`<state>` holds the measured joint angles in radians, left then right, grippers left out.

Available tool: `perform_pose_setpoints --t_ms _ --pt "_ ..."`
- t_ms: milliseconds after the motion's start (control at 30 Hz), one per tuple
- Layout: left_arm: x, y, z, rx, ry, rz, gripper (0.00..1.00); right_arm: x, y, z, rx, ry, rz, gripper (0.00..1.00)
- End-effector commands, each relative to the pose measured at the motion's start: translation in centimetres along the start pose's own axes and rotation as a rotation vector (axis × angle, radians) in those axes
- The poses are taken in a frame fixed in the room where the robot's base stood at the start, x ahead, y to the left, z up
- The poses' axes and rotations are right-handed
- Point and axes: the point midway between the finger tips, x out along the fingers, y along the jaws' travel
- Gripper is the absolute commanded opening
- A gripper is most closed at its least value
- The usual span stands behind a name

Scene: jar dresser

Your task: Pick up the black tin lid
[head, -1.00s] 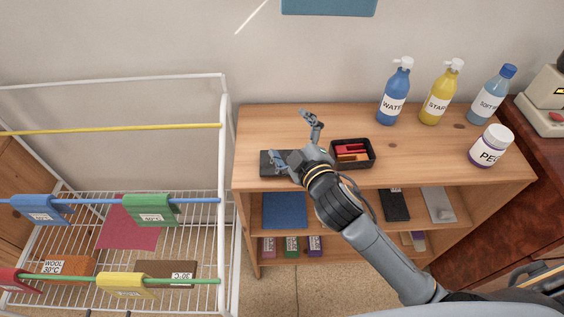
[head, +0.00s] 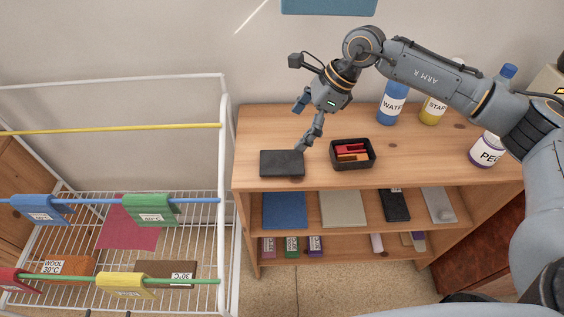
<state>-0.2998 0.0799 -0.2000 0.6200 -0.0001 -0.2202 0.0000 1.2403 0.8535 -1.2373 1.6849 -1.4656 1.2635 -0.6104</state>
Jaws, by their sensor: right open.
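The black tin lid (head: 282,164) lies flat on the left part of the wooden dresser top, near its front edge. An open black tin (head: 369,163) stands to its right, holding red and orange pieces. My right gripper (head: 301,125) is open and empty, its fingers spread above the dresser top. One fingertip comes down close to the lid's back right corner; I cannot tell whether it touches. My left gripper is not in view.
Blue, yellow and light blue bottles (head: 392,106) stand at the back right, partly behind my right arm. A white jar (head: 485,147) stands at the right. A white drying rack (head: 228,190) adjoins the dresser's left side. The shelves below hold flat items.

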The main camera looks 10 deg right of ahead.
Motion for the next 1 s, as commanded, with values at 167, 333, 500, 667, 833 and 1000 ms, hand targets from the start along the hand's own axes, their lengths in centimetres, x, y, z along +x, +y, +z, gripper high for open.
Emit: perform_pose_setpoints --t_ms 167,333,500,667,833,1000 --pt "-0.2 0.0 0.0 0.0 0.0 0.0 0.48 -1.5 -1.2 -2.9 -0.013 0.12 -0.027 1.0" --pt "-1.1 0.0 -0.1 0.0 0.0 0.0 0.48 1.2 -1.2 -3.2 -0.014 0.125 -0.022 1.0" --pt "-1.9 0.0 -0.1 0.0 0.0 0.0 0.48 4.5 -1.3 -3.5 -0.013 0.122 -0.022 1.0" --pt "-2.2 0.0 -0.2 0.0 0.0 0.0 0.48 6.3 -1.4 -3.7 -0.013 0.12 -0.025 1.0" --pt "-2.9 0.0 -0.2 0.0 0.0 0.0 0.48 7.4 -1.4 -3.5 -0.014 0.12 -0.024 1.0" --pt "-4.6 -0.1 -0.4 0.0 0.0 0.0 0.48 10.0 -1.4 -3.0 -0.012 0.12 -0.023 1.0"
